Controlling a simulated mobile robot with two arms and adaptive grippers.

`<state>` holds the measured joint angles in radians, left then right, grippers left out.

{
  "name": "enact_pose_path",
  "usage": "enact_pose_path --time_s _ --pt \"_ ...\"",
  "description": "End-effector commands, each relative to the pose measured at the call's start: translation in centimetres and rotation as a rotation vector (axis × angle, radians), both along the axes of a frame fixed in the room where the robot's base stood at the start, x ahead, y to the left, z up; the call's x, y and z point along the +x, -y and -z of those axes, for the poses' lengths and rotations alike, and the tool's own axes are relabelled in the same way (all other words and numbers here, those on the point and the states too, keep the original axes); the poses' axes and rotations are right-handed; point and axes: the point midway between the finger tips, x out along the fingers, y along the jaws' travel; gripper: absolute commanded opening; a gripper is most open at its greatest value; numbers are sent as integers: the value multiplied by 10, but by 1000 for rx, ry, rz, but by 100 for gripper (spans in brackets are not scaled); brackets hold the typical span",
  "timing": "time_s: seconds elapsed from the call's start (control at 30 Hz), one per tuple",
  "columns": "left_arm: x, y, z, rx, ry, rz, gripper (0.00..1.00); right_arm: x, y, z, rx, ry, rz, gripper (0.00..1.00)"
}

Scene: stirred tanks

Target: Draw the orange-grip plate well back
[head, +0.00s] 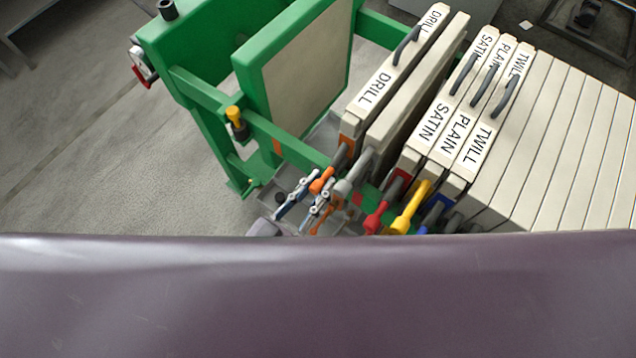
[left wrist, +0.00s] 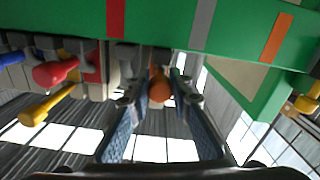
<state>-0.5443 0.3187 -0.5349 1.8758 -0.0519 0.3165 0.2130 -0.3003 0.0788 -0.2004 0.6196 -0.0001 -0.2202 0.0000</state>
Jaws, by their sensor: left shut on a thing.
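The orange-grip plate (head: 392,75) is a cream plate lettered DRILL, standing upright with a dark handle on its top edge. Its orange grip (head: 322,181) sticks out at the near lower end. My left gripper (head: 308,200) is at that grip, its two fingers on either side. In the left wrist view the orange grip (left wrist: 159,88) shows as a round end between the fingers of my left gripper (left wrist: 160,100), which is shut on it. The far side of the grip is hidden. My right gripper is not in view.
A plain plate (head: 420,90) with a grey grip (head: 352,187) stands just right. Past a gap are plates with red (head: 378,217), yellow (head: 411,206) and blue grips (head: 436,212), then several blank plates. The green end frame (head: 190,50) stands left, with a gap before the DRILL plate.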

Motion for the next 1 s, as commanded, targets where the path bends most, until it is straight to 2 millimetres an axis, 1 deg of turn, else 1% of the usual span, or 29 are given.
enact_pose_path --time_s 0.17,0.27,0.53,0.8,1.0 --pt "7 -9 -1 1 2 -1 0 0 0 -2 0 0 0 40" --pt "14 -18 -1 4 4 -1 0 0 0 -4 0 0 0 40" --pt "42 -56 -2 6 6 -3 0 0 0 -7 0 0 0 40" --pt "69 -94 -1 4 7 -5 0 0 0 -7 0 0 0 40" --pt "84 -114 -2 2 6 -5 0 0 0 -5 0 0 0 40"
